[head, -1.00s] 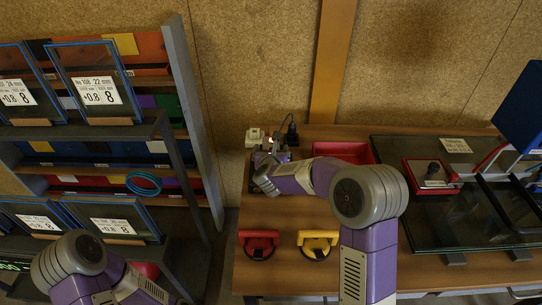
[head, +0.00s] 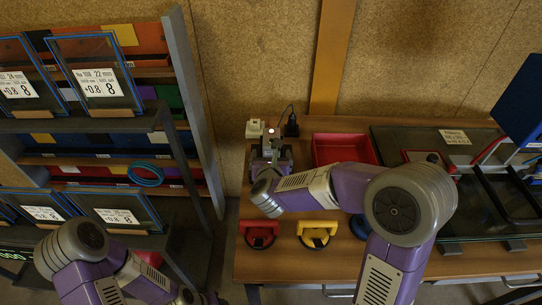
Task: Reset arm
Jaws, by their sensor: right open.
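My right arm reaches over the wooden table (head: 290,277) from the lower right. Its right gripper (head: 270,152) is open near the table's back left, just in front of a small white device (head: 254,129) and a black plug with a cable (head: 291,126). I see nothing held between its fingers. My left arm shows at the lower left, in front of the shelf, and its gripper is not visible in the frame.
A red tray (head: 340,149) stands behind my right forearm. A red suction cup (head: 260,234) and a yellow suction cup (head: 317,233) lie at the table's front. Glass frames (head: 475,220) lie at the right. A shelf (head: 200,120) with labelled panes (head: 96,75) stands left.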

